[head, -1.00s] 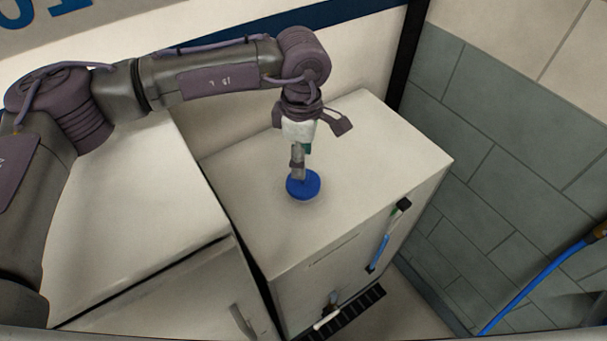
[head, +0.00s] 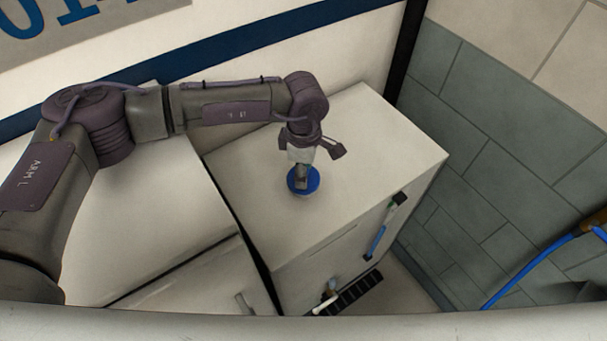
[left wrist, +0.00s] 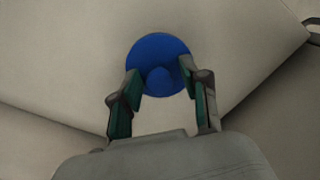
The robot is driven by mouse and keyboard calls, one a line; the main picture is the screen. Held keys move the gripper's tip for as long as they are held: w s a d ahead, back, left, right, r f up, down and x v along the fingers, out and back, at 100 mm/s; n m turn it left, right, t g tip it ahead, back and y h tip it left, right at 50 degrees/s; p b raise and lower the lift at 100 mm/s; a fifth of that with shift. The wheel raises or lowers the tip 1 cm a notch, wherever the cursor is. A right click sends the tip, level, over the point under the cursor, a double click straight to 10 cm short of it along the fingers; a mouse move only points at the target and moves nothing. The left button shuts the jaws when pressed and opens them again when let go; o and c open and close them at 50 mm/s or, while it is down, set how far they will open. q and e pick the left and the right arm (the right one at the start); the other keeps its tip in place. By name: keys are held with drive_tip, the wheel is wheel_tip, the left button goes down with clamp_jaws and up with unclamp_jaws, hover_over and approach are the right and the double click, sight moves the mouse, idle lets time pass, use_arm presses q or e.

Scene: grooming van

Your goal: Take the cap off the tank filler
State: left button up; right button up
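The blue round cap (head: 312,187) sits on the top of a white cabinet-like tank (head: 380,140). It has a raised round knob in its middle, seen in the left wrist view (left wrist: 160,55). My left gripper (head: 301,182) points down over the cap. In the left wrist view, its two green-padded fingers (left wrist: 162,82) stand apart on either side of the knob, with a small gap showing on each side. The head view hides the fingertips' contact. My right gripper is in neither view.
A lower white cabinet (head: 150,220) stands to the left, across a dark gap. A blue-and-white gauge tube (head: 377,240) and a small tap (head: 328,297) are on the tank's front. A blue hose (head: 530,268) hangs at the right by the grey tiled wall.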

use_arm(q)
drive_tip(key=c, duration=0.7)
